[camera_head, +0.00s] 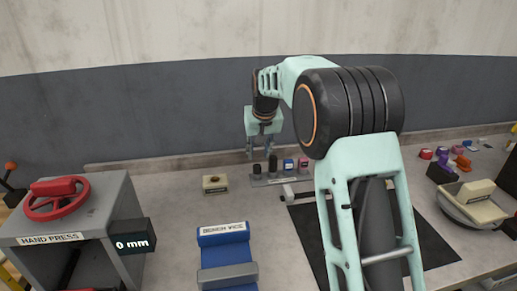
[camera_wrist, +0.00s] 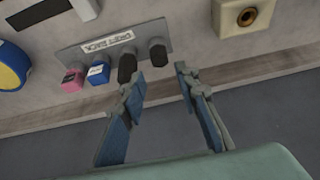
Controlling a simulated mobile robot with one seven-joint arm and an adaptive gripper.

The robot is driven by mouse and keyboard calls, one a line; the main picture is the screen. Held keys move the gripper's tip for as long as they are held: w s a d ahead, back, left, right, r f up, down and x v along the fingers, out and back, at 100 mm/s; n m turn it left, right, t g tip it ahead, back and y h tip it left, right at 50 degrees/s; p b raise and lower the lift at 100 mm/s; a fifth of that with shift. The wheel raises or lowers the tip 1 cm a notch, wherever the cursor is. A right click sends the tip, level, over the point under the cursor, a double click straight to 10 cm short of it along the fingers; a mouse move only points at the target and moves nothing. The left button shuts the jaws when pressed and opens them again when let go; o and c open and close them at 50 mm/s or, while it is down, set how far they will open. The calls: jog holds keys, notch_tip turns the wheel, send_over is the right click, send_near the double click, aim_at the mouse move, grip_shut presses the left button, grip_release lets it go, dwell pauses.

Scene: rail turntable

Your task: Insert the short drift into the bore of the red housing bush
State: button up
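A rack (camera_head: 268,182) on the bench holds two dark upright pegs, a blue block and a pink block. The outer dark peg (camera_head: 257,169) looks shorter than the dark peg beside it (camera_head: 272,164); both may be drifts. In the wrist view the outer peg (camera_wrist: 158,54) stands just beyond the gap between my fingertips, apart from them; the other dark peg (camera_wrist: 127,68) is near one finger. My gripper (camera_wrist: 161,82) is open and empty, and it also shows in the head view (camera_head: 263,152). A red piece (camera_head: 426,154) lies at the far right; I cannot tell if it is the housing bush.
A beige block with a brass-ringed bore (camera_head: 215,184) stands left of the rack. A blue bench vice (camera_head: 224,238) is in front. A hand press (camera_head: 70,225) stands at left. Coloured pieces and a bowl (camera_head: 470,207) are at right. A wall runs behind the rack.

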aim_at(257, 166)
jog(key=x, duration=0.9)
jog(key=shift+w+f, duration=0.1)
jog(key=shift+f, duration=0.15)
grip_shut()
